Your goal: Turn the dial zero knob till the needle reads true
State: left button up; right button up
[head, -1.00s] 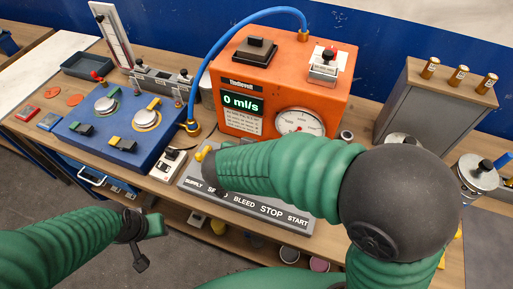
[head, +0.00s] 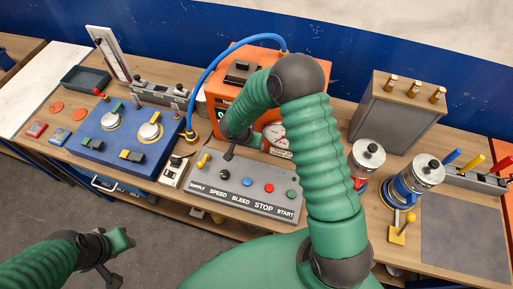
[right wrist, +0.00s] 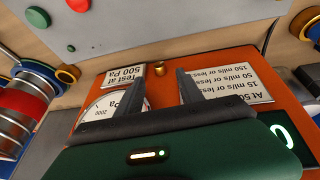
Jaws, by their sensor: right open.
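The orange tester box (head: 230,68) stands at the back of the bench. Its round white dial (head: 275,139) is partly covered by my right arm in the head view. In the right wrist view the dial (right wrist: 99,112) is upside down and partly hidden by a finger, and I cannot read the needle. A small brass knob (right wrist: 160,69) sticks out beside the dial. My right gripper (right wrist: 157,82) is open, its fingers pointing toward the knob from either side, apart from it. My left gripper (head: 112,247) hangs in front of the bench, touching nothing; its jaw state is unclear.
The grey button panel (head: 215,188) lies in front of the box. A blue valve unit (head: 93,125) is at left and a blue hose (head: 225,47) arches over. Metal-topped canisters (head: 367,158) and a grey cabinet (head: 390,112) stand at right.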

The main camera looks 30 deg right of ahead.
jog(key=x, duration=0.8)
jog(key=shift+d, duration=0.1)
jog(key=shift+r, duration=0.1)
grip_shut()
